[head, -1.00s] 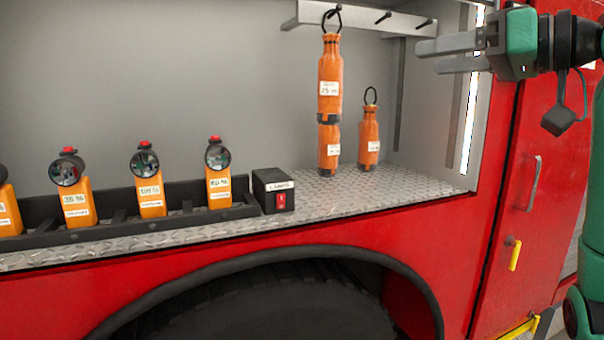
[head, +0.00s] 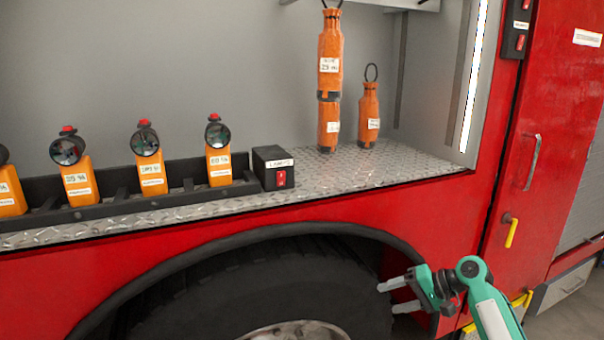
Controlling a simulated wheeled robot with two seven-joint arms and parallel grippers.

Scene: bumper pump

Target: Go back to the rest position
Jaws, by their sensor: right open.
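My right gripper (head: 396,296) is in the lower right of the head view, in front of the wheel arch and below the shelf. Its two grey fingers point left, apart, with nothing between them. My left gripper is not in view. An orange cylinder (head: 330,50) hangs by a loop from the rail at the top. Two more orange cylinders stand on the metal shelf: one (head: 328,128) is behind the hanging one's lower end and partly hidden, the other (head: 368,115) is to its right.
Several orange lamps (head: 150,170) stand in a black rack (head: 185,190) on the tread-plate shelf (head: 400,175). A black box with a red switch (head: 273,168) is beside the rack. The red door (head: 540,120) with handles is at right. The tyre (head: 230,290) is below.

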